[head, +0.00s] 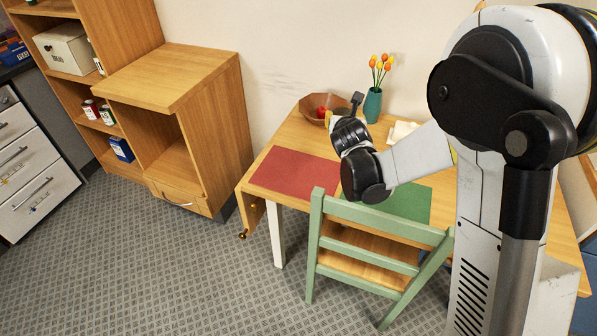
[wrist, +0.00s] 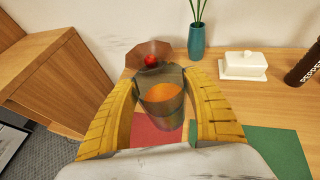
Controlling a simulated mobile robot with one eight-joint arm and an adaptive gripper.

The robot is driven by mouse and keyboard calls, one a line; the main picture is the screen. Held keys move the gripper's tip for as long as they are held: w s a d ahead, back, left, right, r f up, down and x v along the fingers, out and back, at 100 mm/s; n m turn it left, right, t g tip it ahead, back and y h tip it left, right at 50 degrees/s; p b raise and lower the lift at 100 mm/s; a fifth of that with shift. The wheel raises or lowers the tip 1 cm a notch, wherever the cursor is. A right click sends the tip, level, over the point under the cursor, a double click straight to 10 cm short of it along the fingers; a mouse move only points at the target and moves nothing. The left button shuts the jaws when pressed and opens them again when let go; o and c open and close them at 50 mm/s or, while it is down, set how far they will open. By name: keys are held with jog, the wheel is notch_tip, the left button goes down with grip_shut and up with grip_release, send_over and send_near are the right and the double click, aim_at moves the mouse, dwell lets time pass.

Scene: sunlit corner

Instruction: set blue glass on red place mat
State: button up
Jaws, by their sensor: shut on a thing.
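My gripper (wrist: 162,82) has yellow ribbed fingers on both sides of a see-through glass (wrist: 163,115) and is shut on it. The glass looks greyish, with an orange patch inside, rather than clearly blue. In the wrist view it overlaps the red place mat (wrist: 148,130); whether it touches the mat cannot be told. In the head view the red place mat (head: 290,171) lies bare on the left part of the table. There my wrist is over the table near the mat's right side, and the glass is not clearly visible.
A green mat (head: 398,203) lies right of the red one. Behind are a wooden bowl (head: 309,110) with red fruit, a teal vase (head: 373,106) and a white butter dish (wrist: 243,66). A pepper container (wrist: 304,68) stands at right. A green chair (head: 372,246) stands in front.

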jog(key=w+a+f+n+y+b, duration=0.1)
jog(key=w+a+f, duration=0.35)
jog(key=w, duration=0.25)
jog(key=s+a+f+b, duration=0.2)
jog(key=a+f, duration=0.1)
jog(key=s+a+f+b, duration=0.2)
jog(key=f, duration=0.2)
jog(key=s+a+f+b, duration=0.2)
jog(key=a+f+b, duration=0.1)
jog(key=f, duration=0.1)
jog(key=shift+a+f, duration=0.25)
jog(key=shift+a, duration=0.1)
jog(key=shift+r, duration=0.1)
jog(key=o, duration=1.4)
